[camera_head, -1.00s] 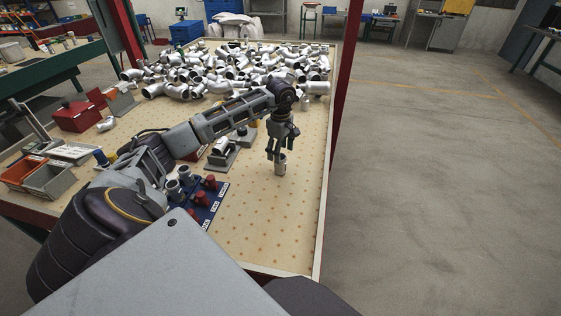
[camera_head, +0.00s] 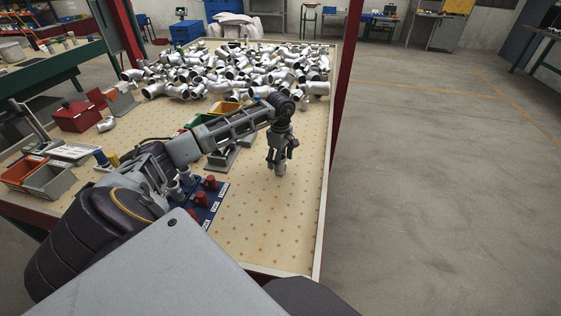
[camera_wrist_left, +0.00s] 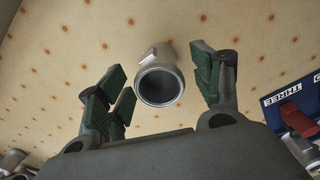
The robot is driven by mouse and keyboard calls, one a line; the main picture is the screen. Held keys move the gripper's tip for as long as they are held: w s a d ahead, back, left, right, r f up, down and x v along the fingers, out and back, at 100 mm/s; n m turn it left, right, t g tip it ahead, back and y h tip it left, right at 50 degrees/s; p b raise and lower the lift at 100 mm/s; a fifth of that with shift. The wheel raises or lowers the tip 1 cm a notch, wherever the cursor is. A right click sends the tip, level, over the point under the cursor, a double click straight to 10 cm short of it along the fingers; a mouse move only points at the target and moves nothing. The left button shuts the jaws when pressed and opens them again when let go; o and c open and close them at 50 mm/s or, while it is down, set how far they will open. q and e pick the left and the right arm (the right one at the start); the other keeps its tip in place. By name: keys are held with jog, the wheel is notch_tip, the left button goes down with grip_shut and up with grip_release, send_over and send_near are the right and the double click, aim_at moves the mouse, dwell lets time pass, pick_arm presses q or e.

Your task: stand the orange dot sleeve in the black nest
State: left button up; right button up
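A silver metal sleeve (camera_head: 281,170) stands on the perforated bench top near its right side. In the left wrist view, the sleeve (camera_wrist_left: 160,78) shows its dark open end and a small boss on its side; no orange dot can be made out. My left gripper (camera_head: 281,160) is just above and around the sleeve. In the wrist view, its green-padded fingers (camera_wrist_left: 160,88) are spread, with visible gaps on both sides of the sleeve. I cannot pick out the black nest for certain. My right gripper is not in view.
A blue board (camera_head: 208,207) with red posts (camera_head: 210,183) and labels lies left of the gripper, partly behind my arm. A grey fixture (camera_head: 221,158) stands beyond it. Piled silver pipe fittings (camera_head: 235,70) cover the far bench. The bench's near right is clear.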

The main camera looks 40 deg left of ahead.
pick_arm(q)
grip_shut()
jog(key=shift+r, duration=0.15)
notch_tip(320, 180, up, 10)
dwell(0.9)
dwell(0.4)
